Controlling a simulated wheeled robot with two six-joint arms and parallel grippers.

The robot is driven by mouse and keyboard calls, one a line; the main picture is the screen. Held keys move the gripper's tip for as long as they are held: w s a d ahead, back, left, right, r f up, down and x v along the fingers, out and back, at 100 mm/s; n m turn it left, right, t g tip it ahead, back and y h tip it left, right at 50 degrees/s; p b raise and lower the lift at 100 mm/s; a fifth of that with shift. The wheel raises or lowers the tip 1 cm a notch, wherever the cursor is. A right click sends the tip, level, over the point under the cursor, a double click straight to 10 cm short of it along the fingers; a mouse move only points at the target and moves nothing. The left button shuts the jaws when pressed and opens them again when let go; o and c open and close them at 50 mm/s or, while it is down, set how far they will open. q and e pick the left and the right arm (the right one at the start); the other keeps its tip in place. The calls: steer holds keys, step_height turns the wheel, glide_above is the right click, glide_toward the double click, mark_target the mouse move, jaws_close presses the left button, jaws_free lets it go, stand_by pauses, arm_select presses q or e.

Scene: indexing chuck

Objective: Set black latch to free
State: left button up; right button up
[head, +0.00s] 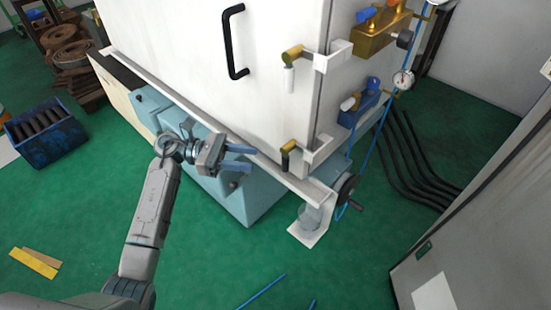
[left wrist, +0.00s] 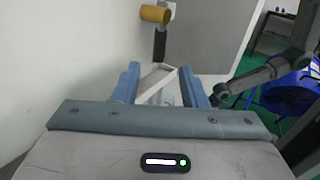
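The black latch (head: 285,161) has a brass cylinder on top and a short black handle hanging down. It sits at the lower corner of the white cabinet, beside a white bracket. In the left wrist view the black latch (left wrist: 159,46) shows at the top centre, with its handle pointing down. My left gripper (head: 255,158) is open and empty, a little left of the black latch and apart from it. In the left wrist view the open fingers of my left gripper (left wrist: 160,85) have a pale bracket visible beyond them. My right gripper is not visible.
A similar latch with a white handle (head: 290,77) sits higher on the white cabinet (head: 180,40), near a black door handle (head: 233,42). A handwheel (head: 345,187) and blue tubing are to the right. The green floor in front is mostly clear, with thin blue strips.

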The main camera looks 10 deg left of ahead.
arm_select(q)
steer(key=d+p, duration=0.2)
steer(key=d, duration=0.6)
steer(key=shift+s, duration=0.15)
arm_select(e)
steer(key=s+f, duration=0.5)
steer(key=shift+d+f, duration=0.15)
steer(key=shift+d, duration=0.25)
arm_select(q)
jaws_close()
